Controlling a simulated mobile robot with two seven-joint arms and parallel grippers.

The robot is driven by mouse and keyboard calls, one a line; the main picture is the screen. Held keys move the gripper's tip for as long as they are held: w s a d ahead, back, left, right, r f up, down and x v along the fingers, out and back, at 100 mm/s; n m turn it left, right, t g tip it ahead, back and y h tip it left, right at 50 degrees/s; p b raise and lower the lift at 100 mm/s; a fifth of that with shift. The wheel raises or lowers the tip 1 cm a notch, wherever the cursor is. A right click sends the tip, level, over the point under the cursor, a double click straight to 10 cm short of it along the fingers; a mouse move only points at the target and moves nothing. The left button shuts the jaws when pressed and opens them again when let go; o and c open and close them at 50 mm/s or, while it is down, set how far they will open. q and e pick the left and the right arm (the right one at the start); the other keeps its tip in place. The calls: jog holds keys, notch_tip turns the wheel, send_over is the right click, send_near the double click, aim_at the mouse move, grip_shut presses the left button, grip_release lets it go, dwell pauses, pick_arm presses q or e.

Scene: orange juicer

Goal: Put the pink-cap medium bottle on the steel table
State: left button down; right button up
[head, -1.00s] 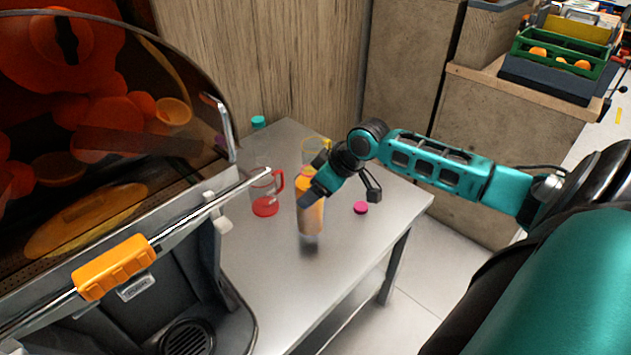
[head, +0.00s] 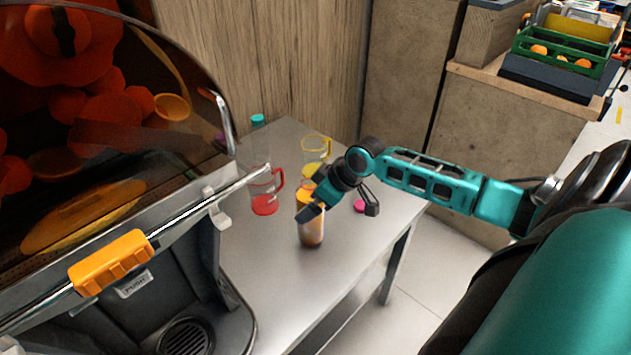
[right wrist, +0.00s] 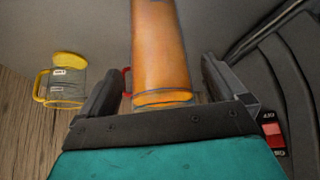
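A clear bottle with orange-brown contents (head: 312,230) stands upright, as far as I can tell, on the steel table (head: 270,270). No cap shows on it; in the right wrist view the bottle (right wrist: 162,50) has an open-looking rim. A pink cap (head: 359,206) lies on the table to its right, partly beside a finger. My right gripper (head: 340,207) is at the bottle's upper part. In the right wrist view its fingers (right wrist: 162,88) are spread on either side of the bottle, with small gaps. My left gripper is not in view.
A red jug (head: 265,204) and a yellow jug (head: 316,149) stand behind the bottle. A teal-capped item (head: 258,121) is at the back. The juicer (head: 110,265) fills the left. The table's front and right parts are clear.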

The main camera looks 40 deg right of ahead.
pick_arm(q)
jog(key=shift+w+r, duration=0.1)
pick_arm(e)
jog(key=shift+r, duration=0.1)
pick_arm(q)
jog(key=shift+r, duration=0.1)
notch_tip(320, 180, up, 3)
jog(key=p, duration=0.3)
pick_arm(e)
jog(key=v, duration=1.2)
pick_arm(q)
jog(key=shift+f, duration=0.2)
pick_arm(e)
jog(key=s+a+f+m+t, duration=0.15)
jog(key=s+a+f, duration=0.35)
jog(key=a+f, duration=0.5)
jog(key=s+a+f+t, duration=0.1)
jog(key=s+a+f, duration=0.1)
jog(key=a, duration=0.4)
jog(key=s+a+f+t, duration=0.2)
jog(key=a, duration=0.4)
jog(key=shift+s+a+f, duration=0.2)
jog(key=shift+a, duration=0.1)
jog(key=shift+d+m, duration=0.1)
jog(key=shift+m, duration=0.15)
